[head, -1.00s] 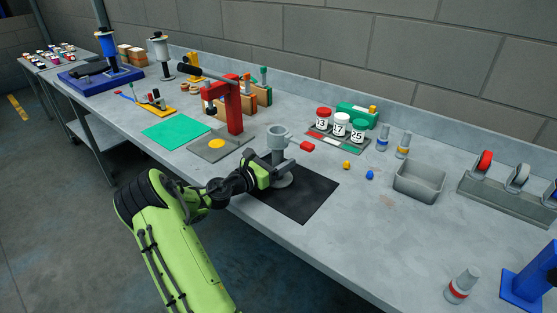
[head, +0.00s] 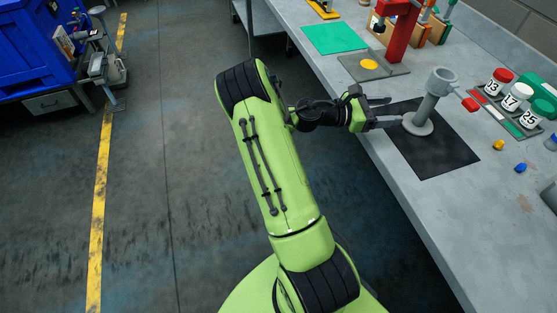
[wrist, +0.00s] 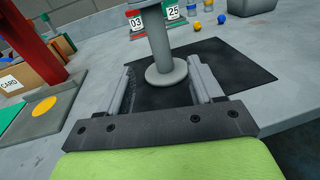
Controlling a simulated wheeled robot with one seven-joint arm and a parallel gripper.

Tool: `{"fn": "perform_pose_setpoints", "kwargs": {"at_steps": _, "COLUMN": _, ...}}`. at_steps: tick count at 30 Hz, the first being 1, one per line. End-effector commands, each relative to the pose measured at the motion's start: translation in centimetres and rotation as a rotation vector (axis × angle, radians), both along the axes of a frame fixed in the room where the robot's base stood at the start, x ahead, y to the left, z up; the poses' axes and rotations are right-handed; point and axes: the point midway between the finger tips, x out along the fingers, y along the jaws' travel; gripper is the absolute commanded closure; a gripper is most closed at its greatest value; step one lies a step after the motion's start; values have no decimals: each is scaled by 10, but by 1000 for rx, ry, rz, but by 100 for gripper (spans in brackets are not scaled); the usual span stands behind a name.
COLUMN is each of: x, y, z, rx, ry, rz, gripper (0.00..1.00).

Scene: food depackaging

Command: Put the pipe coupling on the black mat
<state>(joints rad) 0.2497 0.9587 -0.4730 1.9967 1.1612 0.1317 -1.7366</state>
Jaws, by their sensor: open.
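The pipe coupling (head: 430,105) is a grey upright piece with a round flat base and a wider cup-like top. It stands upright on the black mat (head: 445,155), near the mat's far left part in the head view. My gripper (head: 389,112) is open and empty, at the mat's left edge and pointing at the coupling. In the wrist view the coupling's stem (wrist: 159,42) and base stand ahead of the two fingers, apart from both. Its top is cut off in that view.
A red press (head: 400,35) and a grey plate with a yellow disc (head: 369,65) are behind the mat. A green mat (head: 335,39) lies farther back. Numbered jars (head: 516,97), a red block (head: 470,104) and small yellow and blue pieces lie to the right.

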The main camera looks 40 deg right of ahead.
Motion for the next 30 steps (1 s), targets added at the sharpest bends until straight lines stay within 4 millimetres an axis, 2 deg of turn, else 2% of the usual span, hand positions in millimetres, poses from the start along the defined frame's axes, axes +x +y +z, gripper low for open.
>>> {"fn": "perform_pose_setpoints", "kwargs": {"at_steps": 4, "x": 13, "y": 33, "z": -5, "rx": 70, "ry": -428, "rz": -33, "gripper": 34}}
{"fn": "perform_pose_setpoints", "kwargs": {"at_steps": 8, "x": 41, "y": 90, "z": -8, "rx": 202, "ry": -895, "rz": -110, "gripper": 34}}
{"fn": "perform_pose_setpoints", "kwargs": {"at_steps": 11, "x": 63, "y": 150, "z": 1, "rx": 344, "ry": -1218, "rz": -194, "gripper": 34}}
{"fn": "perform_pose_setpoints", "kwargs": {"at_steps": 12, "x": 70, "y": 177, "z": 8, "rx": 410, "ry": -1329, "rz": -234, "gripper": 34}}
{"fn": "perform_pose_setpoints", "kwargs": {"at_steps": 14, "x": 75, "y": 219, "z": 20, "rx": 516, "ry": -1472, "rz": -294, "gripper": 34}}
{"fn": "perform_pose_setpoints", "kwargs": {"at_steps": 15, "x": 75, "y": 247, "z": 30, "rx": 590, "ry": -1553, "rz": -334, "gripper": 34}}
{"fn": "perform_pose_setpoints", "kwargs": {"at_steps": 17, "x": 69, "y": 290, "z": 45, "rx": 700, "ry": -1650, "rz": -395, "gripper": 34}}
{"fn": "perform_pose_setpoints", "kwargs": {"at_steps": 18, "x": 61, "y": 317, "z": 54, "rx": 771, "ry": -1696, "rz": -433, "gripper": 34}}
{"fn": "perform_pose_setpoints", "kwargs": {"at_steps": 21, "x": 35, "y": 372, "z": 70, "rx": 913, "ry": -1763, "rz": -507, "gripper": 34}}
{"fn": "perform_pose_setpoints", "kwargs": {"at_steps": 25, "x": 6, "y": 409, "z": 76, "rx": 1005, "ry": -1789, "rz": -559, "gripper": 34}}
{"fn": "perform_pose_setpoints", "kwargs": {"at_steps": 30, "x": -2, "y": 418, "z": 76, "rx": 1022, "ry": -1791, "rz": -578, "gripper": 34}}
